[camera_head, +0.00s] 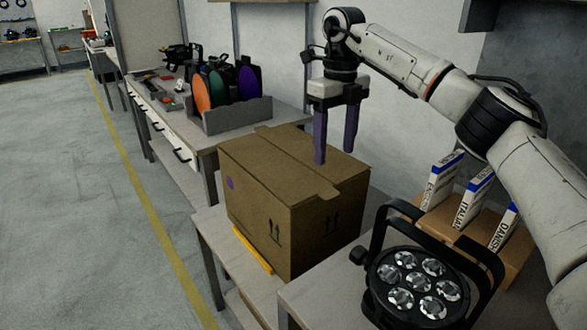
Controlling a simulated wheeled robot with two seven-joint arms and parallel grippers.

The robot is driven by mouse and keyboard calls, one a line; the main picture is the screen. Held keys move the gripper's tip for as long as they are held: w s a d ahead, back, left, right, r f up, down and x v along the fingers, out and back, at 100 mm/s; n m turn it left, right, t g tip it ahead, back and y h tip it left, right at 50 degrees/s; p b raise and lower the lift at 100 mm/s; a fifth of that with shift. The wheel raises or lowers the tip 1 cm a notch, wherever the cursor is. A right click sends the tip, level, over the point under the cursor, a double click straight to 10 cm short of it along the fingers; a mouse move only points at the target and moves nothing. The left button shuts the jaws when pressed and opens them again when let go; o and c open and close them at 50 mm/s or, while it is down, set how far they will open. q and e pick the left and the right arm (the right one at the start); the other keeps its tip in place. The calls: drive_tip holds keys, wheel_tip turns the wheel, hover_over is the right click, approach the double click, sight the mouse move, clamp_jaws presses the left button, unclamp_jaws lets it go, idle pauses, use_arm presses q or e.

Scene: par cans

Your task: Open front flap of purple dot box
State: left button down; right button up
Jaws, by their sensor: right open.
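The purple dot box (265,215) is a brown cardboard carton on a low table, with a purple dot (230,183) on its left side face. Its top looks covered by flaps, and a strip of cardboard (320,189) sticks out at the near top edge. My right gripper (335,156) points down over the top of the box, at its back right part. Its two purple fingers are apart with nothing between them. I cannot tell whether the fingertips touch the cardboard. My left gripper is out of view.
A stage light (415,285) stands in front right of the box, near a carton of labelled booklets (470,200). Behind the box, a workbench holds a grey rack (235,118) of coloured discs. Open floor (70,210) lies to the left.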

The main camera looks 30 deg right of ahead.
sight(331, 194)
wheel_tip(331, 194, down, 9)
drive_tip(key=shift+r, duration=0.15)
drive_tip(key=shift+f, duration=0.65)
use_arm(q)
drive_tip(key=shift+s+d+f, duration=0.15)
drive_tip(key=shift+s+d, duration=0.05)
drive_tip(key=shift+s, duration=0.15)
